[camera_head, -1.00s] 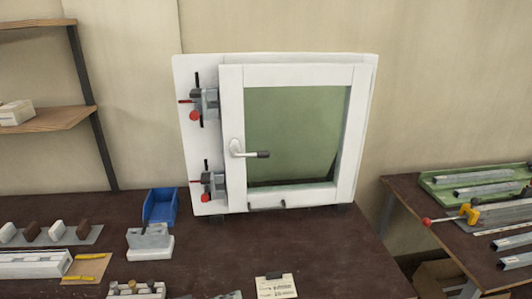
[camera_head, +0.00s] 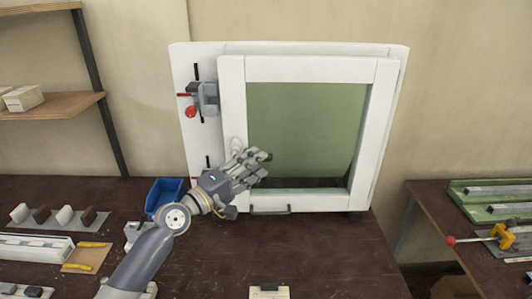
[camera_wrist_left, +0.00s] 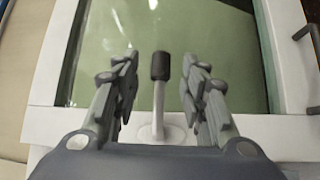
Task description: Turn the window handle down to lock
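The white window frame (camera_head: 372,125) with green glass (camera_head: 305,120) stands upright on the bench. Its handle has a white base (camera_head: 236,144) on the left stile; my left gripper hides the rest in the head view. In the left wrist view the white lever with its dark grip (camera_wrist_left: 160,66) points from the stile towards the glass, so it lies level. My left gripper (camera_head: 258,167) is at the handle. Its two fingers stand open on either side of the lever in the left wrist view (camera_wrist_left: 160,84), with gaps on both sides. My right gripper is out of view.
A red-tipped clamp (camera_head: 203,98) sits on the board left of the window; my arm mostly hides a lower one. A blue bin (camera_head: 165,192) is left of my forearm. A small bar (camera_head: 270,211) sits at the window's lower edge.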

